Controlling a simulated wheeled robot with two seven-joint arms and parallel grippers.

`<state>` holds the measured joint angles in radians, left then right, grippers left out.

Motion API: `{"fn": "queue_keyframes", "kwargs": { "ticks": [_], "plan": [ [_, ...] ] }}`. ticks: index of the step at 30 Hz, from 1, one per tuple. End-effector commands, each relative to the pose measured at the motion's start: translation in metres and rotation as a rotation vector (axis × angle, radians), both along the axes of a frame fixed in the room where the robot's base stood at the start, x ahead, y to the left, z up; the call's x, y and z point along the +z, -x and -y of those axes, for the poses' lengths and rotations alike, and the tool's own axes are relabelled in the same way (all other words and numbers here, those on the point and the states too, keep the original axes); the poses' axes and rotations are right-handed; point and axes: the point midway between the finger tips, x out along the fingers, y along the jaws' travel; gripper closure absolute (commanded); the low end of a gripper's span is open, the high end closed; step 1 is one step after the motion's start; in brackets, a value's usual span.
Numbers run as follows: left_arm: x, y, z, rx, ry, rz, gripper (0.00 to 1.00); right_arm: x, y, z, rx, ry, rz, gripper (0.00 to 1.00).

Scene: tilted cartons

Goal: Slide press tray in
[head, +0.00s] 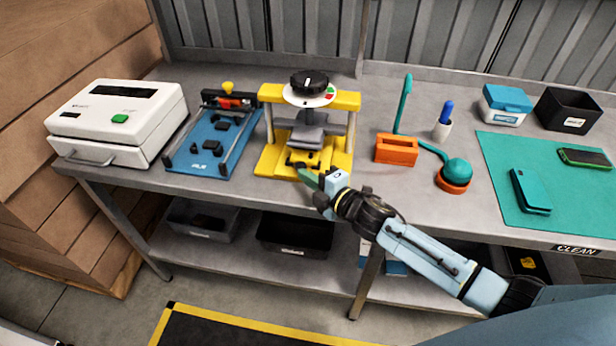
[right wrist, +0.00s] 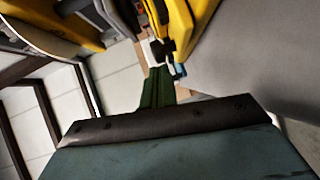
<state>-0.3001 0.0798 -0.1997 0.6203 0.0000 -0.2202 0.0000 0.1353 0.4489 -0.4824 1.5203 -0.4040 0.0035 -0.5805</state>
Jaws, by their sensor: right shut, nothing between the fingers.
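The yellow press (head: 348,103) stands on the bench at the centre of the head view, with a black knob (head: 309,80) on top and a grey plate under it. Its tray (head: 313,157) appears to be the low yellow part with dark pieces between the posts; I cannot tell how far out it sits. My right gripper (head: 308,179) is at the front edge of the press base, its green fingers shut and empty. In the right wrist view the fingers (right wrist: 158,88) point at a dark piece (right wrist: 163,52) on the yellow press (right wrist: 190,20); contact cannot be told. My left gripper is out of view.
Left of the press are a blue fixture board (head: 213,146) and a white machine (head: 120,120). To the right are an orange block (head: 396,150), a teal round-topped tool (head: 456,172) and a teal mat (head: 570,200). Bare bench lies between press and orange block.

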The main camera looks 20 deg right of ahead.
Motion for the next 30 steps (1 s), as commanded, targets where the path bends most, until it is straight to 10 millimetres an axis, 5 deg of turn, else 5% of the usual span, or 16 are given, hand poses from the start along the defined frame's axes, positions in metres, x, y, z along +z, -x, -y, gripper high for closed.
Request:
{"fn": "queue_keyframes", "kwargs": {
  "ticks": [30],
  "plan": [
    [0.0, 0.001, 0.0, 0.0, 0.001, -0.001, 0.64, 0.002, -0.019, 0.012, -0.004, 0.001, 0.0, 1.0]
  ]
}}
